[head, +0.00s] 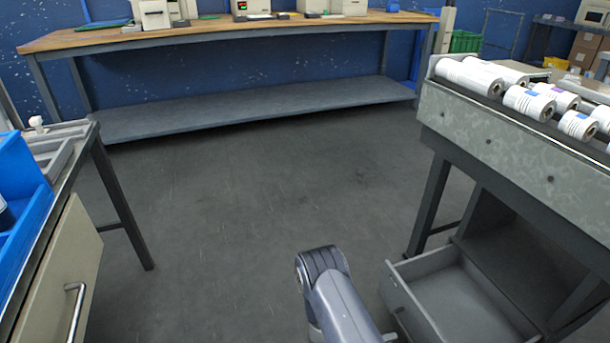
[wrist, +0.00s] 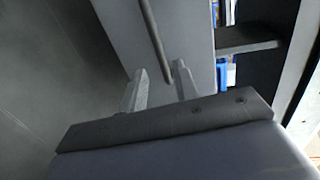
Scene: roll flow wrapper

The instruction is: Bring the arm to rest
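My arm (head: 335,295) shows at the bottom middle of the head view, a grey link with a rounded joint, over the bare floor. My gripper is outside the head view. In the wrist view my gripper (wrist: 158,82) shows two pale fingers with a gap between them. I cannot tell whether the fingertips touch the panel.
At right, a grey machine (head: 520,140) carries several white rolls (head: 530,102), with an open, empty-looking drawer (head: 455,295) below. At left stands a table with a blue bin (head: 25,200) and a handled drawer front (head: 65,280). A wooden-topped bench (head: 215,30) spans the back. The middle floor is clear.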

